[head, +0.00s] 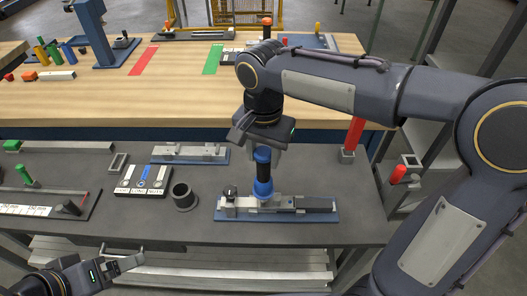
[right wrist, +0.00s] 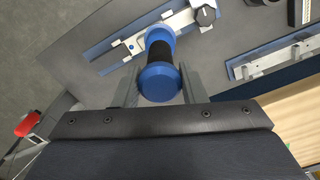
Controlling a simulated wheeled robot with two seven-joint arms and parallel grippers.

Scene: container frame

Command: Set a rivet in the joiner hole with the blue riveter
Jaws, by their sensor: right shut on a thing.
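The blue riveter (head: 263,170), with a black grip band, stands upright in my right gripper (head: 263,148). In the right wrist view the fingers of my right gripper (right wrist: 157,88) are on either side of the riveter (right wrist: 160,82). Its lower blue end is over the joiner fixture (head: 310,213), a metal strip on a blue base plate; the fixture also shows in the right wrist view (right wrist: 122,48). The riveter hides the joiner hole, and I cannot tell whether its tip touches. My left gripper (head: 128,262) is low at the left, away from the fixture; its opening is unclear.
A dark round cup (head: 184,197) and a labelled tray (head: 143,180) stand left of the fixture. A second blue-based fixture (head: 190,153) lies behind. A red post (head: 354,134) stands at the right edge. The grey bench front is mostly clear.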

